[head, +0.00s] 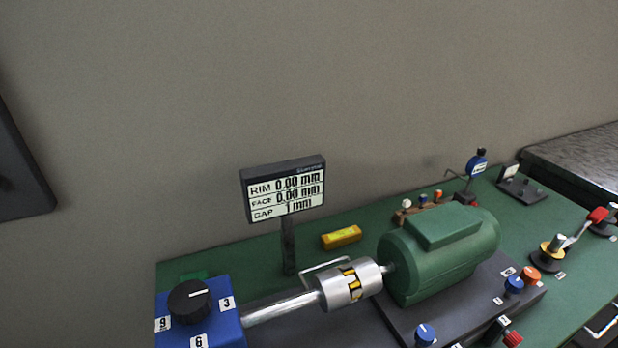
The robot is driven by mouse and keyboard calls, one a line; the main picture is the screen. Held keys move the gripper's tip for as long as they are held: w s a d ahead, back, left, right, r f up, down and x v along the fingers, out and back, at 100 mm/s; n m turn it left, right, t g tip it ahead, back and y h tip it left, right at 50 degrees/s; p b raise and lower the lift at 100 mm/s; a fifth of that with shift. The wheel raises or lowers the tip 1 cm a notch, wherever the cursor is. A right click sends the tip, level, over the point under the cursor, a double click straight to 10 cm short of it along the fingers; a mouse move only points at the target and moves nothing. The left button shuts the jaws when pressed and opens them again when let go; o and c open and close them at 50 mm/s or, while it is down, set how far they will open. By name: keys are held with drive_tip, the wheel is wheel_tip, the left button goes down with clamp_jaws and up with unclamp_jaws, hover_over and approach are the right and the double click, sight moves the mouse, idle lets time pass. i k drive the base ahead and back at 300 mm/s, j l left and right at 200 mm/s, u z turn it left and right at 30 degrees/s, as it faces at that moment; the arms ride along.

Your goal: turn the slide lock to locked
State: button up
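No part that I can identify for sure as the slide lock shows in the head view; the labels near the small controls are too small to read. Candidates are a lever with a red handle (597,214) at the right and a red knob (513,339) at the lower edge, partly cut off. A grey knob on a yellow and black base (553,250) stands beside the lever. Blue knobs (425,333) and an orange knob (530,275) sit around the green motor (440,255). My gripper is not in view.
The green bench (225,262) carries a silver coupling (350,284), a blue box with a black dial (188,300), a display reading 0.00 mm, 0.00 mm and 1 mm (284,190), and a yellow level (341,237). A dark panel (18,165) is at the left edge.

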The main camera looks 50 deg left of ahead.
sight(530, 276)
drive_tip(key=l+u, duration=0.4)
drive_tip(key=l, duration=0.85)
drive_tip(key=u, duration=1.45)
